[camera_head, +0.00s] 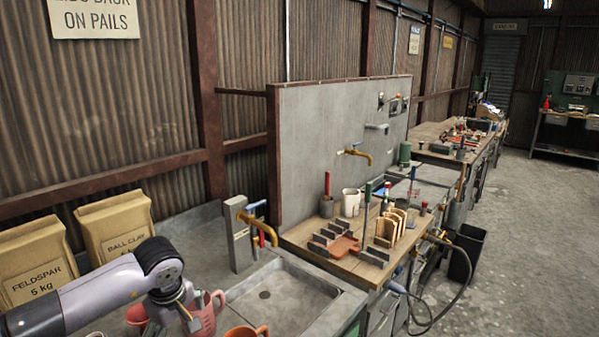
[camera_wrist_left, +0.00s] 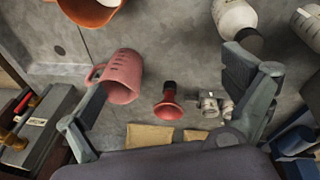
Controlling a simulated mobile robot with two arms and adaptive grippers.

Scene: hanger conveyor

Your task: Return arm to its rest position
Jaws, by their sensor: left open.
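My left arm comes in from the left in the head view, with its gripper (camera_head: 188,318) low over the grey counter beside the sink. In the left wrist view the gripper (camera_wrist_left: 178,90) has its two fingers spread wide, with nothing held between them. A pink measuring jug (camera_wrist_left: 122,76) stands by the left finger, which overlaps its handle side; I cannot tell whether they touch. The jug also shows in the head view (camera_head: 207,314), partly hidden by the gripper. My right gripper is in neither view.
A red and black object (camera_wrist_left: 168,106) and small metal fittings (camera_wrist_left: 208,104) are below the gripper. An orange vessel (camera_head: 246,331) stands near the sink (camera_head: 283,293). Paper bags (camera_head: 38,262) line the wall. A brass tap (camera_head: 258,228) rises behind the sink.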

